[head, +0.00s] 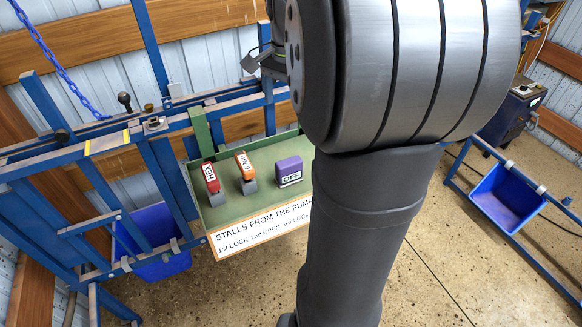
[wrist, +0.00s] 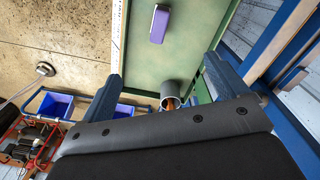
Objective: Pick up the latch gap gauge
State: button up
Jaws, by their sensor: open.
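A green tray (head: 218,218) holds a red piece (head: 210,178) with a white label, an orange piece (head: 245,165) with a white label, and a purple block (head: 289,172) marked OFF. The red and orange pieces each have a grey end. I cannot read any label naming the latch gap gauge; which piece it is stays unclear. In the wrist view my gripper (wrist: 162,68) is open, its two fingers wide apart. A grey round end with orange (wrist: 171,102) shows between the fingers, partly hidden by the gripper body. The purple block (wrist: 160,23) lies beyond the fingertips.
A white sign (head: 262,228) runs along the tray's front edge. A blue rail frame (head: 95,150) stands to the left, with a blue bin (head: 155,240) below. Another blue bin (head: 505,195) hangs at the right. My arm covers the middle of the head view.

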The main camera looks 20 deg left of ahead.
notch_tip(320, 180, down, 4)
jog(key=n, duration=1.2)
send_near(289, 172)
jog(key=f, duration=0.2)
jog(key=w+f, duration=0.1)
jog(key=f, duration=0.2)
jog(key=shift+w+a+f, duration=0.1)
jog(key=shift+w+f, duration=0.25)
jog(key=shift+f, duration=0.05)
jog(key=shift+a+f, duration=0.15)
jog(key=shift+f, duration=1.5)
jog(key=shift+a+f, duration=0.1)
jog(key=shift+f, duration=1.5)
jog(key=c, duration=1.2)
jog(key=shift+w+r, duration=0.1)
